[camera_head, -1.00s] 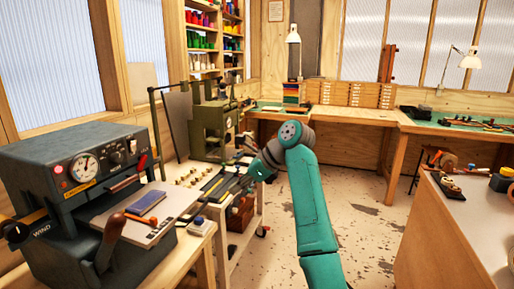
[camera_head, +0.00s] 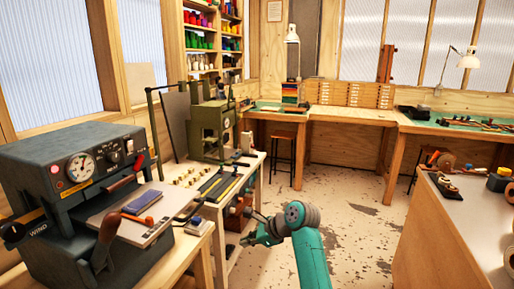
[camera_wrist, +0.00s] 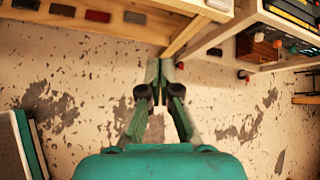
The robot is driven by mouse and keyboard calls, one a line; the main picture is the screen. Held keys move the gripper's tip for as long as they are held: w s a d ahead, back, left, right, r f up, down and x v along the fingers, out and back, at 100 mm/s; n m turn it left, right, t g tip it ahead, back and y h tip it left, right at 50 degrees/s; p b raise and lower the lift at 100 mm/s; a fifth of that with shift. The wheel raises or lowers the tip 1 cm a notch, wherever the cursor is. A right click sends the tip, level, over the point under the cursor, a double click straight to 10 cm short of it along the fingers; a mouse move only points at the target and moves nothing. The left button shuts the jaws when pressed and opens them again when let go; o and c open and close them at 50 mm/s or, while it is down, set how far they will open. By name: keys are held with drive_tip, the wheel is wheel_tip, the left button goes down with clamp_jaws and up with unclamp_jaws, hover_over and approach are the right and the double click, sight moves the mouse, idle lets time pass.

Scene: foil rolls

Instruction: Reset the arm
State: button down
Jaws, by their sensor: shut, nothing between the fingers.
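My gripper (camera_head: 250,232) is at the end of my teal arm, low over the floor in the head view, just right of the wooden workbench. In the wrist view my gripper (camera_wrist: 159,66) points at the bare floor below, with its fingertips together. Nothing is held between the fingers. The fingertips show close to a wooden bench leg in the wrist view; whether they touch it cannot be told.
A dark machine with a gauge (camera_head: 75,170) stands on the left bench. A green press (camera_head: 212,128) stands behind it. A counter (camera_head: 450,225) is at the right. The worn floor (camera_head: 345,220) between is clear. A stool (camera_head: 283,150) stands at the back.

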drive_tip(key=s+d+f+n+t+h, duration=0.1)
drive_tip(key=s+d+f, duration=0.1)
drive_tip(key=s+f, duration=0.35)
drive_tip(key=s+d+f+n+t+h, duration=0.1)
drive_tip(key=s+d+f, duration=0.15)
drive_tip(key=f, duration=0.65)
drive_tip(key=s+d+f+n+t, duration=0.1)
drive_tip(key=s+d+f, duration=0.25)
drive_tip(key=f, duration=0.35)
drive_tip(key=s+d+f+n+t+h, duration=0.2)
drive_tip(key=s+d+f, duration=0.15)
drive_tip(key=s, duration=0.55)
drive_tip(key=s+d+f+n+t+h, duration=0.1)
drive_tip(key=s+d+f+n, duration=0.2)
drive_tip(key=s, duration=0.7)
drive_tip(key=s+d+r+n+t+h, duration=0.1)
drive_tip(key=s+d+r+n, duration=0.15)
drive_tip(key=s, duration=0.75)
drive_tip(key=s+d+r+n+t+h, duration=0.1)
drive_tip(key=s+d+r+n+h, duration=0.15)
drive_tip(key=s, duration=0.65)
drive_tip(key=s+d+r+n+t, duration=0.2)
drive_tip(key=s+r+n, duration=0.4)
drive_tip(key=s+r, duration=0.7)
drive_tip(key=shift+s+r, duration=0.2)
drive_tip(key=shift+r, duration=0.3)
